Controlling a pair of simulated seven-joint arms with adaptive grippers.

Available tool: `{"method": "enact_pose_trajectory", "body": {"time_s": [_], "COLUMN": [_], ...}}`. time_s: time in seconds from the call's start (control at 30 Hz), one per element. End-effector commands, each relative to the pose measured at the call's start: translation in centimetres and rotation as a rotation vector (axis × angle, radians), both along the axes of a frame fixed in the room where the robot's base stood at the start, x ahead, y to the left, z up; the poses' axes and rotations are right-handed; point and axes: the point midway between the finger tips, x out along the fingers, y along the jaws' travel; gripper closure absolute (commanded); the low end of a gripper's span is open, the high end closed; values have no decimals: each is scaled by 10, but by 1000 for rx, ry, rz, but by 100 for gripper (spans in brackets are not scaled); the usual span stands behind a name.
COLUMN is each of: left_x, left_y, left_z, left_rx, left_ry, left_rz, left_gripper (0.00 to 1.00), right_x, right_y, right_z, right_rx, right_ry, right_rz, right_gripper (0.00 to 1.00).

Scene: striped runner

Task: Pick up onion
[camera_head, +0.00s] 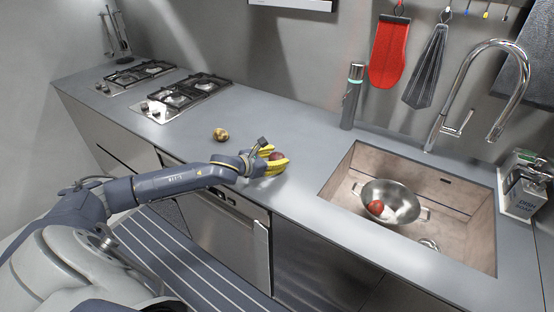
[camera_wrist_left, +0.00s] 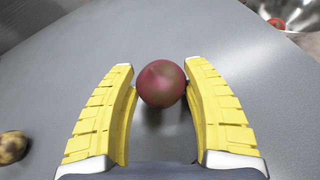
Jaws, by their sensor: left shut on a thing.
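The onion (camera_head: 276,155) is a round, dark reddish ball near the front edge of the grey counter. My left gripper (camera_head: 271,162) is shut on it, with a yellow finger on each side. In the left wrist view the onion (camera_wrist_left: 161,83) sits between the yellow fingertips, with a shadow on the counter close below it. I cannot tell whether it touches the counter. My right gripper is not in view.
A brownish potato-like item (camera_head: 221,134) lies on the counter to the left. A metal colander (camera_head: 403,196) holding a red round item (camera_head: 376,207) stands in the sink (camera_head: 470,247). A tall faucet (camera_head: 440,125) rises behind. Counter between gripper and sink is clear.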

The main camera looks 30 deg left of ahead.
Motion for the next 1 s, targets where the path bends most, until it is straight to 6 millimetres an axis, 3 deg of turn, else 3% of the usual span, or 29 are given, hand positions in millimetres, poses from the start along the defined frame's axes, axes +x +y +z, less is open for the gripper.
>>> {"method": "enact_pose_trajectory", "body": {"time_s": [0.33,0.53,0.67,1.0], "left_x": [0,1,1,1], "left_y": [0,1,1,1], "left_z": [1,12,30,106], "left_rx": [1,1,4,3], "left_ry": [0,-1,-3,-6], "left_rz": [1,0,0,0], "left_gripper": [83,83,83,83], "right_x": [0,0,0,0], "right_y": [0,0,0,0], "right_z": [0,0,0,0], "right_rx": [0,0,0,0], "right_ry": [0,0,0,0], "right_rz": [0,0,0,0], "right_gripper": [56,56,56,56]}}
